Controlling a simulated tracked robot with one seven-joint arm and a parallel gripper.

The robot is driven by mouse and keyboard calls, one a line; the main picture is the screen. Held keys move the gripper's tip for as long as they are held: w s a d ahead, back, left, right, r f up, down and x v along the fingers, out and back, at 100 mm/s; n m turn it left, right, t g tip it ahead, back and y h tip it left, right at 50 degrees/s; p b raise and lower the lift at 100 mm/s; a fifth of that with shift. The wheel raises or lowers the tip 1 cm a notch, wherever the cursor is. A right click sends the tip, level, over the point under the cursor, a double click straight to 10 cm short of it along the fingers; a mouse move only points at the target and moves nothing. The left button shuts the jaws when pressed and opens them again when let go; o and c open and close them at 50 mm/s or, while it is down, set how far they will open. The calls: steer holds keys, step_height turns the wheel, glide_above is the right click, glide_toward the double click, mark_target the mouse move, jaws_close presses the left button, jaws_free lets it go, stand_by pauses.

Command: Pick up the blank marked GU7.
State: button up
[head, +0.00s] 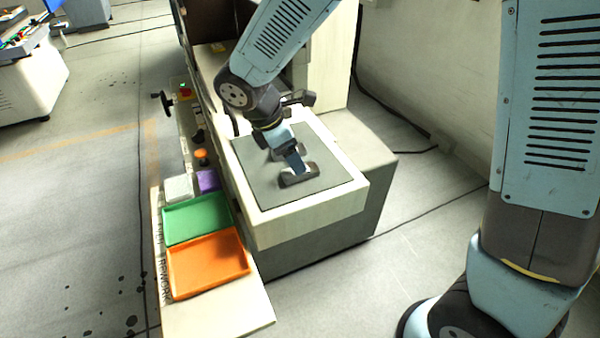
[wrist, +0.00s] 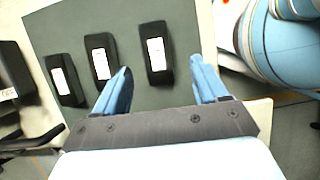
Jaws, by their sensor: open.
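Three dark blanks with white labels lie apart in a row on a grey mat (wrist: 120,22) in the wrist view: a left one (wrist: 65,80), a middle one (wrist: 101,57) and a right one (wrist: 157,53). The label print is too small to read, so I cannot tell which is GU7. My gripper (wrist: 162,88) is open and empty, with the right blank ahead of the gap between its blue fingers. In the head view my gripper (head: 297,163) is over the mat, just behind the nearest dark blank (head: 299,179); the arm partly hides the others.
The mat lies on a pale machine table (head: 310,222). To its left, a lower shelf (head: 215,315) holds an orange tray (head: 208,264), a green tray (head: 197,220), a white block (head: 179,188) and a purple block (head: 208,181). A wall (head: 430,70) stands at right.

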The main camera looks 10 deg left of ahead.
mark_target(289, 176)
steer(key=shift+x, duration=2.75)
steer(key=shift+w+a, duration=0.15)
jaws_close()
